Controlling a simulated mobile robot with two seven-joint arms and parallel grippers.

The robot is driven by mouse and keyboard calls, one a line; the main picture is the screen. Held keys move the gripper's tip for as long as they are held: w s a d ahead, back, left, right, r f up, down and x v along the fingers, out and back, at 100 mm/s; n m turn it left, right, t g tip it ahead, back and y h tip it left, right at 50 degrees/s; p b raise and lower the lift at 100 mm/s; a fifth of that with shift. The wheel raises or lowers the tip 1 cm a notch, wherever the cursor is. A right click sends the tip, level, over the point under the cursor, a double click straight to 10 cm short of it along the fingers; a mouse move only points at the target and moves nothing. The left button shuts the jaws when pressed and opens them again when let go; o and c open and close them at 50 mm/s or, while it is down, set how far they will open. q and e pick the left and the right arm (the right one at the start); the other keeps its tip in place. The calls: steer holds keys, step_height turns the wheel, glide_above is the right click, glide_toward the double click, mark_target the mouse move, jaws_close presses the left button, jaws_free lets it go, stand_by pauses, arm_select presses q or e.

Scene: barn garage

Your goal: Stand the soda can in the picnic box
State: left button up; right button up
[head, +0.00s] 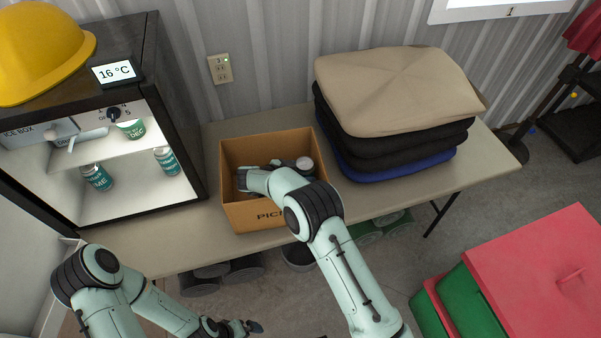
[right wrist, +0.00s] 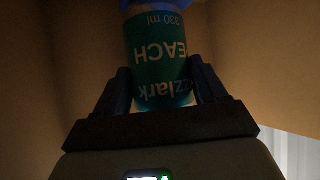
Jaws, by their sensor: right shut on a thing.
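The picnic box (head: 239,215) is an open brown box on the table, its front label partly covered by my right arm. My right gripper (right wrist: 160,82) is inside it, shut on a green soda can (right wrist: 160,55) with white lettering, part of which reads "EACH". In the head view the can's pale round top (head: 305,163) shows near the box's right wall, facing up. My arm hides the lower can, so I cannot tell whether it touches the box floor. My left gripper (head: 250,326) is low in the head view, away from the box; its opening is unclear.
An open cooler (head: 178,105) with several cans stands left of the box, a yellow hard hat (head: 40,50) on top. Folded cloths (head: 395,95) are stacked to the right. The table (head: 460,185) is clear at its right end. Red-lidded green bins (head: 540,280) stand at lower right.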

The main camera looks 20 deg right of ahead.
arm_select(q)
steer(key=shift+w, duration=0.1)
arm_select(e)
steer(key=shift+r, duration=0.1)
arm_select(q)
steer(key=shift+w+r, duration=0.2)
steer(key=shift+r, duration=0.15)
arm_select(e)
steer(key=shift+w+f, duration=0.1)
steer(key=shift+f, duration=0.25)
steer(key=o, duration=1.3)
steer(key=shift+f, duration=0.15)
